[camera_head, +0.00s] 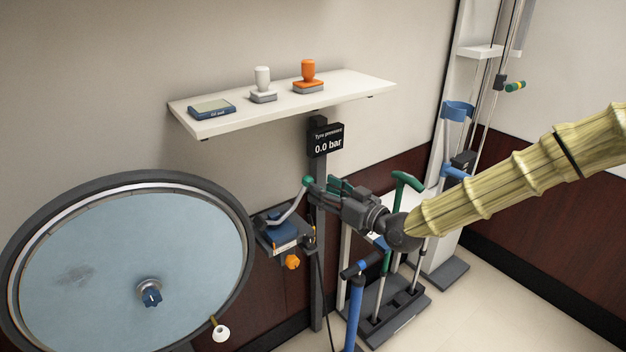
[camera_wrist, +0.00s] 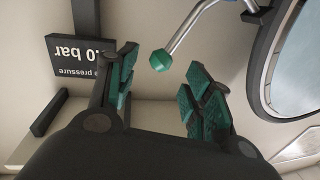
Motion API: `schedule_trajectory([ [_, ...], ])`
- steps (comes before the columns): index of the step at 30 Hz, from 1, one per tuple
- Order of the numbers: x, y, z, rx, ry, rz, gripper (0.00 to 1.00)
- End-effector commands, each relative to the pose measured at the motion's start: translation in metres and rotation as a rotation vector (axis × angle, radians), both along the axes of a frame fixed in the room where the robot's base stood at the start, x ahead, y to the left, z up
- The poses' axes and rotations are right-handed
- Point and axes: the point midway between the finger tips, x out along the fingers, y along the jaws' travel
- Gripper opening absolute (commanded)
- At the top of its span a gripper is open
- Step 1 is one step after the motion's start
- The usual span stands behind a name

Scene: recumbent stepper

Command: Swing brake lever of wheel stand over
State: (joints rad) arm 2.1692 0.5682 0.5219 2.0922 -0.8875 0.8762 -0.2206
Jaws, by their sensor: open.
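The brake lever (camera_head: 292,206) is a bent grey metal rod with a green knob (camera_head: 308,181) at its upper end. It rises from a blue block (camera_head: 277,237) on the wheel stand bracket, to the right of the large wheel (camera_head: 75,260). My gripper (camera_head: 326,187) is just right of the knob, with green-padded fingers pointing at it. In the wrist view the green knob (camera_wrist: 161,60) lies between the lines of the two open fingers, slightly beyond their tips. The fingers are apart and hold nothing. Contact with the knob is not visible.
A dark post (camera_head: 317,270) carries a display (camera_head: 326,140) reading 0.0 bar, close to my gripper. A shelf (camera_head: 230,118) with two stamps and a small device is above. An orange knob (camera_head: 292,262) sits below the bracket. Canes and a blue pump (camera_head: 355,300) stand below my arm.

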Motion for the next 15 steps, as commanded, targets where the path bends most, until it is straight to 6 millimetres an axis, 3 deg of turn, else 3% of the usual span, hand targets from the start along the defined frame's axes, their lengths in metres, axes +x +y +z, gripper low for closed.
schedule_trajectory([
  [6,0.024,0.026,0.001,0.001,0.001,0.0,0.51],
  [15,0.043,0.043,0.0,0.001,0.001,-0.002,0.51],
])
